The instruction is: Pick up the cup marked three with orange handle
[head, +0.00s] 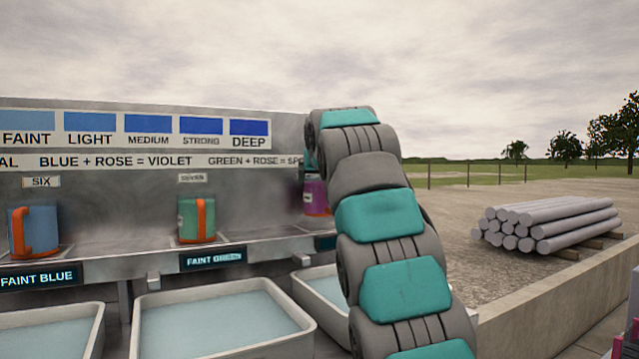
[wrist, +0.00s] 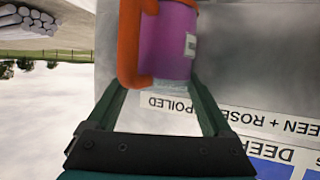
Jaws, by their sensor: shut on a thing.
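A purple cup with an orange handle (wrist: 166,45) is between the fingers of my gripper (wrist: 158,88) in the wrist view, which looks upside down. The fingers are shut on it, and the handle is on the left there. A small pale label shows on the cup's side, but I cannot read its mark. In the head view the purple cup (head: 317,197) shows in part beside my arm, at the right end of the shelf. My arm hides the gripper there. I cannot tell whether the cup touches the shelf.
A blue cup (head: 35,230) stands under the SIX label and a green cup (head: 197,219) under SEVEN, both orange-handled. Basins of liquid (head: 222,320) lie below the shelf. The lettered back panel (head: 270,170) is close behind. Logs (head: 550,225) lie outside at the right.

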